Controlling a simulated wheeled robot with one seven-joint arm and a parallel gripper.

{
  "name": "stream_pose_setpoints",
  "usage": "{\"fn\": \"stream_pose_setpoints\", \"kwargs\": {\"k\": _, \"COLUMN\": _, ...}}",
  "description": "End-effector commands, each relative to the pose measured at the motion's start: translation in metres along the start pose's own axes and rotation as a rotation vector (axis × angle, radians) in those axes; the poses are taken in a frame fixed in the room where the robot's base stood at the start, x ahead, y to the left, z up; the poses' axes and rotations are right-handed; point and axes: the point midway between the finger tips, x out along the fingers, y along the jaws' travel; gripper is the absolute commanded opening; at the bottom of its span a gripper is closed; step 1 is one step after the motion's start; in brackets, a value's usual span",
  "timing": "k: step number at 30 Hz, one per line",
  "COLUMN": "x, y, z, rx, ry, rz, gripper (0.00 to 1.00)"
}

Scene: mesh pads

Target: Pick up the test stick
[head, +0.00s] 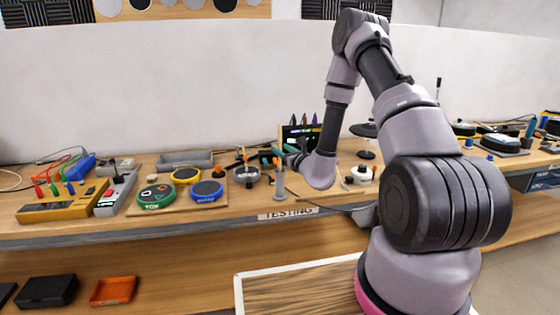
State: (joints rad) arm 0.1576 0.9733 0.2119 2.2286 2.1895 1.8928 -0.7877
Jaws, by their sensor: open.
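No thing is plainly marked as the test stick. A slim grey upright piece with an orange upper part (280,182) stands near the bench's front edge, just left of my wrist; it may be the test stick, but I cannot be sure. My gripper (291,158) is small in the head view, at the end of my arm, which reaches down over the bench and points left. It is open, close to and slightly behind the upright piece. Its fingertips blend with dark items behind, and I cannot tell whether they touch anything.
The wooden bench (235,215) holds a board with round green (156,195), yellow (186,175) and blue (206,190) pads. A yellow box (57,207) with coloured plugs stands left. A dark screen (298,135) stands behind my gripper. My arm hides part of the bench.

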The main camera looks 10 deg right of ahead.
Motion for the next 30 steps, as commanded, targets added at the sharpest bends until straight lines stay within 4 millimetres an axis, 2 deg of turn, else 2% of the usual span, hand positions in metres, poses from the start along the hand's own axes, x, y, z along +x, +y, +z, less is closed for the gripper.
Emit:
{"fn": "stream_pose_setpoints", "kwargs": {"k": 9, "x": 0.044, "y": -0.001, "z": -0.001, "rx": 0.0, "ry": -0.002, "rz": 0.002, "gripper": 0.52}}
{"fn": "stream_pose_setpoints", "kwargs": {"k": 18, "x": 0.05, "y": -0.001, "z": -0.001, "rx": 0.0, "ry": 0.0, "rz": 0.002, "gripper": 0.52}}
{"fn": "stream_pose_setpoints", "kwargs": {"k": 19, "x": 0.05, "y": -0.001, "z": -0.001, "rx": 0.0, "ry": 0.0, "rz": 0.002, "gripper": 0.48}}
{"fn": "stream_pose_setpoints", "kwargs": {"k": 21, "x": 0.05, "y": -0.001, "z": -0.001, "rx": 0.0, "ry": 0.0, "rz": 0.002, "gripper": 0.21}}
{"fn": "stream_pose_setpoints", "kwargs": {"k": 23, "x": 0.05, "y": -0.001, "z": -0.001, "rx": 0.0, "ry": 0.0, "rz": 0.002, "gripper": 0.0}}
{"fn": "stream_pose_setpoints", "kwargs": {"k": 30, "x": 0.05, "y": -0.001, "z": -0.001, "rx": 0.0, "ry": -0.001, "rz": 0.002, "gripper": 0.0}}
